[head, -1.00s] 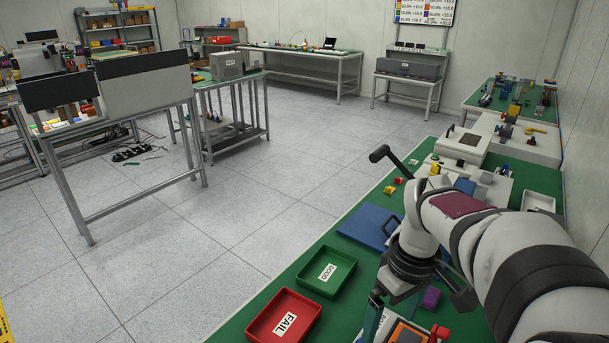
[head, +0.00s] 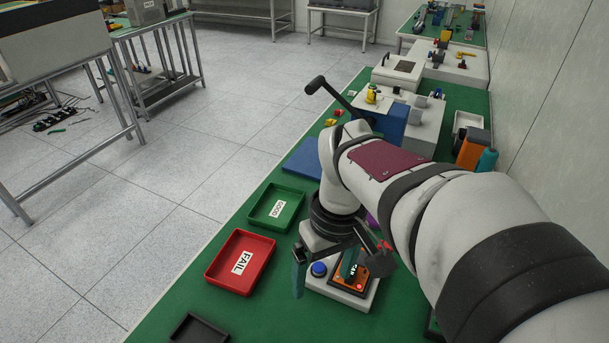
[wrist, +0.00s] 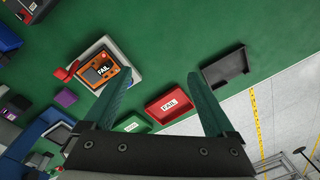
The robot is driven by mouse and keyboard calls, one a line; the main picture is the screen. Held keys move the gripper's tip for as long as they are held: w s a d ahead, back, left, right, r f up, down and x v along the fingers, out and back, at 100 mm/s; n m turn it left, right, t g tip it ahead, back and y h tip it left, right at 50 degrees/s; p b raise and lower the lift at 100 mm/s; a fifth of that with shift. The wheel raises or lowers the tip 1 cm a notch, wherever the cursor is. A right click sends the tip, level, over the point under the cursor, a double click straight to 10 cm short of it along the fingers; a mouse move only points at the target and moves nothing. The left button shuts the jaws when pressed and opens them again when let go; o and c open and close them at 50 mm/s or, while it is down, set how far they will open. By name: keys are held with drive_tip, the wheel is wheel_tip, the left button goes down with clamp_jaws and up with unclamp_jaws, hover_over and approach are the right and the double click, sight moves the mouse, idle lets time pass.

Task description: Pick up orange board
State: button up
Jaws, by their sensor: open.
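The orange board (head: 359,285), with a dark screen, sits on a white fixture (head: 371,301) on the green bench. Its screen reads FAIL in the wrist view (wrist: 90,76). My gripper (head: 323,286) is open and empty above the fixture, with its teal fingers spread. In the head view one finger and the arm partly cover the board. In the wrist view my gripper (wrist: 154,60) has the board just left of its left finger, not between the fingers. A red clamp (wrist: 66,71) is beside the board.
A red FAIL tray (head: 262,270), a green GOOD tray (head: 290,214) and a black tray (head: 199,330) stand left of the fixture. A blue button (head: 319,269) is on the fixture. A blue mat (head: 304,158) and white machines lie farther back. A wall runs along the right.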

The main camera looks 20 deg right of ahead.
drive_tip(key=w+d+f+n+h, duration=0.1)
drive_tip(key=w+d+f+n, duration=0.2)
drive_tip(key=w+d+n, duration=0.6)
drive_tip(key=shift+m, duration=0.8)
drive_tip(key=d+f, duration=0.1)
drive_tip(key=f, duration=0.4)
drive_tip(key=d+f, duration=0.1)
drive_tip(key=f, duration=0.5)
drive_tip(key=w+d+f, duration=0.1)
drive_tip(key=f, duration=0.4)
drive_tip(key=shift+f, duration=0.2)
drive_tip(key=shift+r, duration=0.1)
clamp_jaws()
drive_tip(key=shift+r, duration=0.1)
drive_tip(key=shift+r, duration=0.3)
wheel_tip(320, 180, up, 2)
drive_tip(key=shift+r, duration=0.25)
drive_tip(key=shift+s+a+r, duration=0.15)
drive_tip(key=shift+s+a, duration=0.35)
drive_tip(key=s+a, duration=1.1)
drive_tip(key=s, duration=0.1)
drive_tip(key=shift+a, duration=0.4)
